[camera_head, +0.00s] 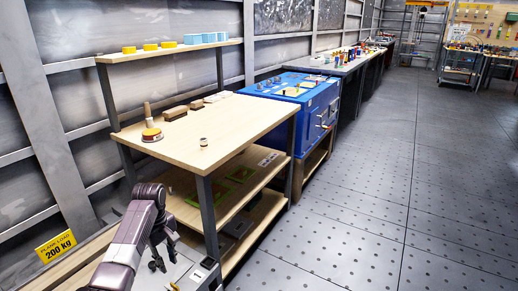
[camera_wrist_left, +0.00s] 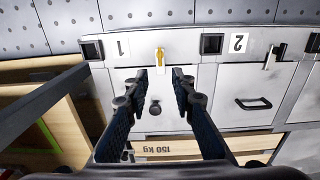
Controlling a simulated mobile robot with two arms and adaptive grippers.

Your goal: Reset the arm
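My left arm (camera_head: 135,235) comes in at the lower left of the head view, dark and bent over at the wrist. My left gripper (camera_head: 158,263) hangs down from it, left of the wooden workbench. In the left wrist view my left gripper (camera_wrist_left: 162,75) is open, with a clear gap between its two dark fingers and nothing held. Past the fingers is a light grey cabinet front (camera_wrist_left: 210,100), with a yellow key-like part (camera_wrist_left: 159,55) and a round black knob (camera_wrist_left: 155,107) seen between them. I cannot tell whether the fingers touch it. My right gripper is in neither view.
The wooden workbench (camera_head: 225,120) holds several small items, with a shelf (camera_head: 170,50) behind. A blue machine (camera_head: 300,90) stands beyond it. The grey floor (camera_head: 380,200) on the right is clear.

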